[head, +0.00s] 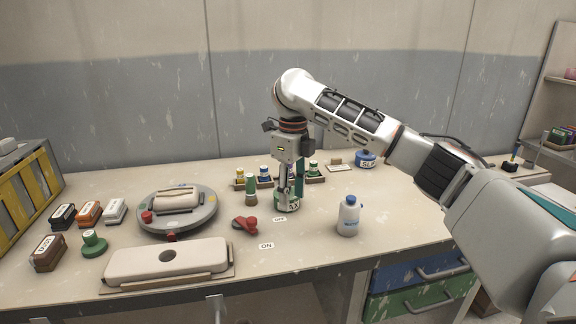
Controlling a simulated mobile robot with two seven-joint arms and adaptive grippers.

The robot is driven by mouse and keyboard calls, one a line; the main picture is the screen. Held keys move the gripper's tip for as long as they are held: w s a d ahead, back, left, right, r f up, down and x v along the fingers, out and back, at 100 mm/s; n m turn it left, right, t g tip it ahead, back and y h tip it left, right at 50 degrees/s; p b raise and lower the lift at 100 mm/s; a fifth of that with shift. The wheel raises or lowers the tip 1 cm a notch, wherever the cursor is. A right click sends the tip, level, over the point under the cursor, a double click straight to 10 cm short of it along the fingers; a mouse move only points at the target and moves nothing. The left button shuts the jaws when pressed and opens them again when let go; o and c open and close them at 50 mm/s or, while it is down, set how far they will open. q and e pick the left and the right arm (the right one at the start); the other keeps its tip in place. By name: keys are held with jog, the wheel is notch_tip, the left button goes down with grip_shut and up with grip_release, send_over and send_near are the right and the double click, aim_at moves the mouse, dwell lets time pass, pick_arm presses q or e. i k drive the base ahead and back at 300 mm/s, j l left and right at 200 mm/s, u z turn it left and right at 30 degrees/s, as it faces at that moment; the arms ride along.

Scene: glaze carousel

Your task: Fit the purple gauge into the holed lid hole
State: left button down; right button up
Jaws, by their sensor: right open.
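The holed lid (125,264) is a long pale cover with one round dark hole, lying on a tan board at the front left of the table. I cannot clearly make out a purple gauge; it may be hidden behind my right gripper or too small to tell. My right gripper (286,196) points straight down at the middle of the table, with open jaws. Its fingertips are at a green-and-white labelled jar (289,208), and I cannot tell whether they touch it. My left gripper is out of view.
A round grey carousel (186,229) with a pale block stands behind the lid. A red piece (245,226), a green knob (94,244) and several labelled blocks lie nearby. A white bottle (349,217) stands right of the gripper. Small jars stand in racks behind it.

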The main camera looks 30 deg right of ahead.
aim_at(136, 264)
jog(key=i+l, duration=0.7)
jog(key=i, duration=0.25)
